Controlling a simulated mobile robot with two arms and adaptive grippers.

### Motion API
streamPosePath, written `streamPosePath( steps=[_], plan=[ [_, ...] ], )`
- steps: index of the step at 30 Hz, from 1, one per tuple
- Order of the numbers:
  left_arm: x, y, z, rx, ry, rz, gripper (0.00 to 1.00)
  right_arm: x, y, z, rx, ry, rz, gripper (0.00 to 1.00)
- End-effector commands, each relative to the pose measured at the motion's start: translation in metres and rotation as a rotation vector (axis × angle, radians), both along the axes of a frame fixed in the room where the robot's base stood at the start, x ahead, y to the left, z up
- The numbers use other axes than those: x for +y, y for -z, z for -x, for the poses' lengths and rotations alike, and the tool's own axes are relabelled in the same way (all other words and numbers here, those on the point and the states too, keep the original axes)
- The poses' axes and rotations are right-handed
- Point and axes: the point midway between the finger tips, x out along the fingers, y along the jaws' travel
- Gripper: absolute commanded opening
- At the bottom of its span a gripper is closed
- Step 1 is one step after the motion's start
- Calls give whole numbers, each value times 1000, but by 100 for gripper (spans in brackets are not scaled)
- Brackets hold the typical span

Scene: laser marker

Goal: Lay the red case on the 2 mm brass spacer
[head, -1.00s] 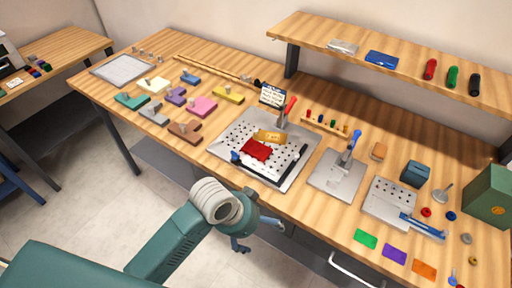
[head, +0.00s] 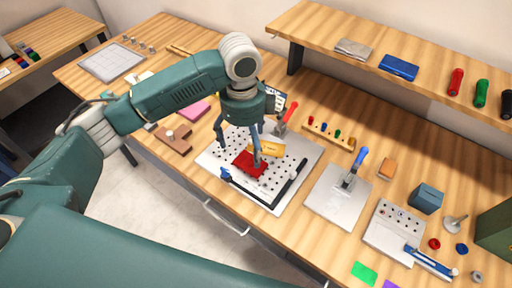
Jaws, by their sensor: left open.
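The red case (head: 246,166) lies on the perforated metal plate (head: 212,160), just in front of a yellow-orange piece (head: 271,148) that looks like the brass spacer. The spacer's thickness marking cannot be read. My left gripper (head: 239,152) points down from above over the plate, its fingers spread apart. One finger is left of the red case; the other overlaps the case's right part in the picture. Whether it touches cannot be told. The finger hides part of the case and spacer. My right gripper is not in view.
A red-handled clamp (head: 285,120) stands at the plate's back edge. A blue-handled clamp plate (head: 335,200) is to the right. A rack of small coloured pegs (head: 325,133) sits behind.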

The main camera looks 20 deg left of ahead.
Motion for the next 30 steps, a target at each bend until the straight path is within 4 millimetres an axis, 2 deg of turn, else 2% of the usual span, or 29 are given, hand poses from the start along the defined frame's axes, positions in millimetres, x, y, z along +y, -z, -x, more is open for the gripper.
streamPosePath(
  steps=[2,6,8,12,16,20,23,27,30],
  plan=[
    [7,-5,-3,7,14,-14,89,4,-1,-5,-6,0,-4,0],
    [10,9,-2,15,22,-20,89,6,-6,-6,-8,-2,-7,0],
    [10,19,-2,15,22,-20,89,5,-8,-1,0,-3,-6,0],
    [9,38,-2,13,21,-19,89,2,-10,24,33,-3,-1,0],
    [8,47,-3,9,22,-18,89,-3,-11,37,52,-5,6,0],
    [3,59,0,13,22,-18,89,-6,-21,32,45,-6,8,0],
    [-1,74,1,13,21,-18,89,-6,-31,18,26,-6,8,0],
    [-1,93,0,9,20,-18,89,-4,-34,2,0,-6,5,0],
    [-1,98,0,8,21,-18,89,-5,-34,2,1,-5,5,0]
  ],
)
